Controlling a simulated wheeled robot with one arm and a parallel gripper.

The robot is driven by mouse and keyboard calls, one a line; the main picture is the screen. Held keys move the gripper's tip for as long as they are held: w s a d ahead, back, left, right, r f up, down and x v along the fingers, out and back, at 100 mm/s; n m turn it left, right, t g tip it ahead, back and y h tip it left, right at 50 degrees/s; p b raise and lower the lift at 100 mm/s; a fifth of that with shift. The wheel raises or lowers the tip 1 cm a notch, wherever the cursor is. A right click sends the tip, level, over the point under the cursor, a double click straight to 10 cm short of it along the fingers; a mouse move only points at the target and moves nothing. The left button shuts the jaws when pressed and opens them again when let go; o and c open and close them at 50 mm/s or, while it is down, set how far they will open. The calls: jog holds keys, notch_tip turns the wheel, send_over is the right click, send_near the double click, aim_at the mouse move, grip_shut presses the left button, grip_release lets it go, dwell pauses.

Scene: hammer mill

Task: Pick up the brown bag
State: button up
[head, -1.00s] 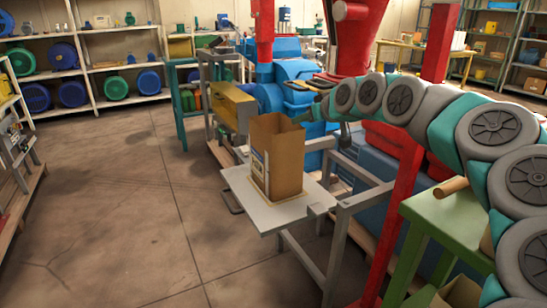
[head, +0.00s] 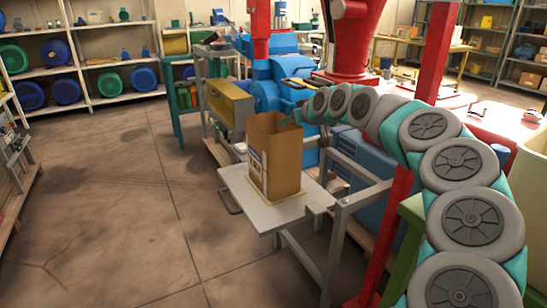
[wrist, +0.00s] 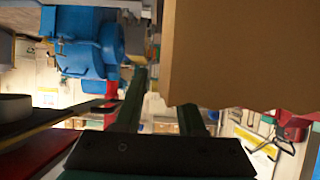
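The brown bag (head: 275,155) stands upright, open at the top, on the grey platform (head: 256,208) in the head view. A printed label shows on its left side. My gripper (head: 293,119) is at the bag's upper right edge. In the wrist view the bag (wrist: 240,55) fills the upper right. My gripper (wrist: 163,100) is open there, with a gap between its two dark green fingers. The left finger is clear of the bag, and the right fingertip is hidden behind the bag. I cannot tell whether either finger touches it.
The platform sits on a grey metal frame (head: 340,235). A red post (head: 400,190) stands right of it, near my arm. A blue machine (head: 285,70) and a yellow box (head: 231,104) are behind. The floor (head: 110,210) on the left is clear.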

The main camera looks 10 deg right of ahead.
grip_shut()
dwell(0.3)
dwell(1.1)
